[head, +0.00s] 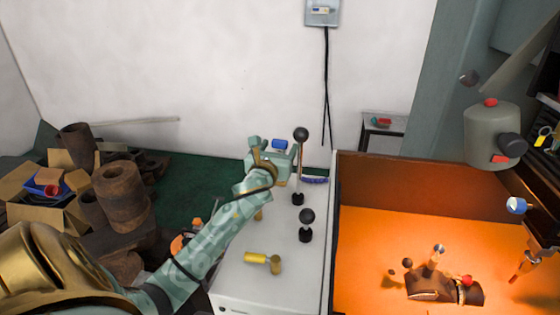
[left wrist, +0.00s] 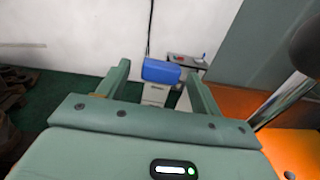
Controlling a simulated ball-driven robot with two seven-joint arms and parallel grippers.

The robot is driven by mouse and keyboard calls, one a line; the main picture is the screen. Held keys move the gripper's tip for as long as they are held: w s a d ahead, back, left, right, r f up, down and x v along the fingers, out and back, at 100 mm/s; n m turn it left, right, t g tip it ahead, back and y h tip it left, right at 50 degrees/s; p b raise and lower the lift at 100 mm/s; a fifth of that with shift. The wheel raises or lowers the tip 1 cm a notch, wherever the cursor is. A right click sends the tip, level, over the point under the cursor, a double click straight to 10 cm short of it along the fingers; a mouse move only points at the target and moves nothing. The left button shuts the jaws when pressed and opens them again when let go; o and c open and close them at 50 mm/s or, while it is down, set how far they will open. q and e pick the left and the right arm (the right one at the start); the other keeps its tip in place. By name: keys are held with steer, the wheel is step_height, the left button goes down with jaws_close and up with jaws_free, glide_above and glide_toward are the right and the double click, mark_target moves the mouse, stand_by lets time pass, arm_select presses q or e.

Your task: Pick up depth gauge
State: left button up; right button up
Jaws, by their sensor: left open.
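My left gripper (head: 268,156) is over the far end of the white cabinet top in the head view. Its two green fingers stand apart in the left wrist view (left wrist: 160,85). A small blue object (head: 280,144), possibly the depth gauge, shows at the fingers. In the left wrist view the blue block (left wrist: 160,72) appears between the fingertips, with a pale part below it. I cannot tell whether the fingers touch it. The gripper partly hides it in the head view. My right gripper is not in view.
Black-knobbed levers (head: 307,217) stand on the white cabinet (head: 240,288), one close right of my left gripper. A yellow hammer-like tool (head: 263,260) lies nearer. An orange-lit machine bay (head: 390,230) is at right. Rusty cylinders (head: 121,195) and boxes crowd the left.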

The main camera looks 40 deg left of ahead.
arm_select(q)
steer(key=shift+x, duration=0.95)
jaws_close()
